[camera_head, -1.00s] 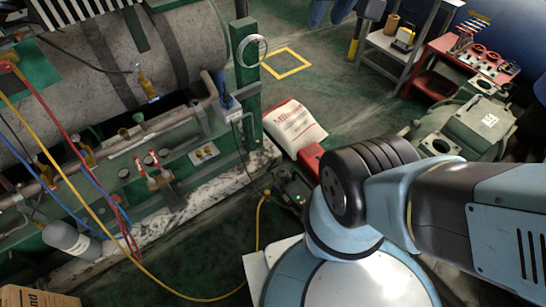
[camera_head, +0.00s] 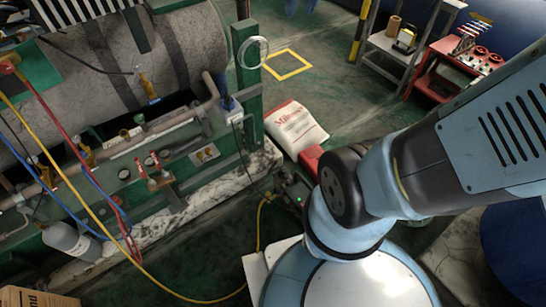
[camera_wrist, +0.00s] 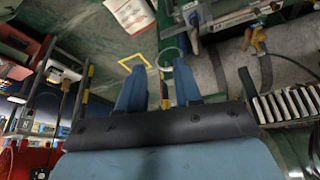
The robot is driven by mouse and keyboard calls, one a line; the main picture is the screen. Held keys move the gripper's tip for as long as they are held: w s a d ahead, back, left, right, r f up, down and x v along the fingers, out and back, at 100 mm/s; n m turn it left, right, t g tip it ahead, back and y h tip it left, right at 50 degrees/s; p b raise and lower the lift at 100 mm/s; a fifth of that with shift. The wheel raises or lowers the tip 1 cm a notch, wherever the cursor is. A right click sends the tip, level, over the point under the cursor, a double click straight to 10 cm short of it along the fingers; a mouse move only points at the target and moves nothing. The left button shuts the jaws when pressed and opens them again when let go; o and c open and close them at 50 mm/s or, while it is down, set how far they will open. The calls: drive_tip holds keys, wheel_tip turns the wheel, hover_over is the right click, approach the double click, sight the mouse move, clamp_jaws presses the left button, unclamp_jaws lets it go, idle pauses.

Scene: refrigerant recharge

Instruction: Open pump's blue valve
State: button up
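A small dark unit with a green light and a red end (camera_head: 311,158), which looks like the pump, sits on the floor beside my arm in the head view. A yellow hose (camera_head: 180,294) runs to it. My arm partly hides it, and I cannot make out a blue valve on it. Another blue fitting (camera_head: 228,102) is on the pipework by the green post; a blue part also shows at the top of the wrist view (camera_wrist: 192,18). My gripper (camera_wrist: 160,82) is open and empty, its two blue fingers apart. It is not in the head view.
A large grey tank (camera_head: 150,60) on a green frame fills the left. A white sack (camera_head: 296,126) lies behind the pump. A grey shelf (camera_head: 400,45) and red cart (camera_head: 455,68) stand back right. Floor around the yellow square (camera_head: 289,63) is clear.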

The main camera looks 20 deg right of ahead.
drive_tip(key=w+f+n+g, duration=0.1)
drive_tip(key=w+f, duration=1.5)
drive_tip(key=w, duration=0.3)
drive_tip(key=w+f+g, duration=0.1)
drive_tip(key=w+f, duration=0.3)
drive_tip(key=f, duration=0.7)
drive_tip(key=w+f+g, duration=0.1)
drive_tip(key=w+f, duration=0.2)
drive_tip(key=f, duration=0.8)
drive_tip(key=n+g, duration=0.2)
hover_over(278, 191)
wheel_tip(278, 191, down, 48)
drive_tip(key=shift+w+d+f, duration=0.1)
drive_tip(key=shift+d+f, duration=0.05)
drive_tip(key=shift+f, duration=4.2)
drive_tip(key=shift+f, duration=0.15)
clamp_jaws()
